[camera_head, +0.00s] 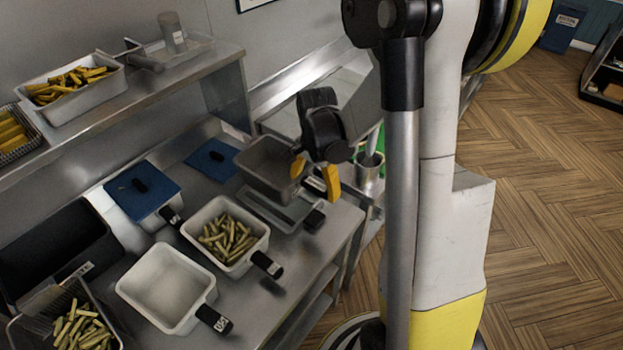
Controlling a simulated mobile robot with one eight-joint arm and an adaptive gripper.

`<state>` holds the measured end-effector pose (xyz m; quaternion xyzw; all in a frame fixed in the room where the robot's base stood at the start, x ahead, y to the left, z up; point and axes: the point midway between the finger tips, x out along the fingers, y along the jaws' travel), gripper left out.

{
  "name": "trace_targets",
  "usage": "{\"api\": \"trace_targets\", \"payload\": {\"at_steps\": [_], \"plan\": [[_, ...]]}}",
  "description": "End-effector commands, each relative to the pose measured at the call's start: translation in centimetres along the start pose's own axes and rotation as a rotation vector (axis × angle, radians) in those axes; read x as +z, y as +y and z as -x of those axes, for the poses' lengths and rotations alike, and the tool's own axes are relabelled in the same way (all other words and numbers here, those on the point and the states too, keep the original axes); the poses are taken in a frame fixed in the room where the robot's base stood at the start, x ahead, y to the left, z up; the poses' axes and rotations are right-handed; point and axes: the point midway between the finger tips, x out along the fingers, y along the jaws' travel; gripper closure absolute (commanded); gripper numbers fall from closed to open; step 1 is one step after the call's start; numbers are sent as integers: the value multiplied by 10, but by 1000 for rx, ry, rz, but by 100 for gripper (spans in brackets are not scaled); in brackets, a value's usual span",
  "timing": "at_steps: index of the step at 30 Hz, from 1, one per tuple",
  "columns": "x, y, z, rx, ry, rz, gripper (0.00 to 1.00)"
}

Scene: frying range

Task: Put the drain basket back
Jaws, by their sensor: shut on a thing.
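A grey metal drain basket (268,164) is at the far right end of the steel counter, just above a shallow grey tray (266,212) with a black handle. My gripper (315,182) is at the basket's right side, with its yellow fingers pointing down. It is shut on the basket, with the gripped part between the fingers mostly hidden. The basket looks roughly level and empty, though its floor is hard to see. I cannot tell whether its underside touches the tray.
A white pan with fries (241,259), an empty white pan (160,284) and a blue-lidded pan (135,188) stand left of the tray. A shelf (190,75) with a fries container (88,98) overhangs the counter's back.

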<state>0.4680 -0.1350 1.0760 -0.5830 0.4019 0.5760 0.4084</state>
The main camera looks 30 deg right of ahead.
Motion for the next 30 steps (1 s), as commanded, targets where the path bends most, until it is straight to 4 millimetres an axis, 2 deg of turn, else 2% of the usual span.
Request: {"api": "trace_targets", "payload": {"at_steps": [8, 19, 30], "plan": [[0, 1, -16, 0, 0, -2, 51], [0, 1, -59, 0, 0, -2, 51], [0, 2, -64, 0, 0, -1, 51]]}}
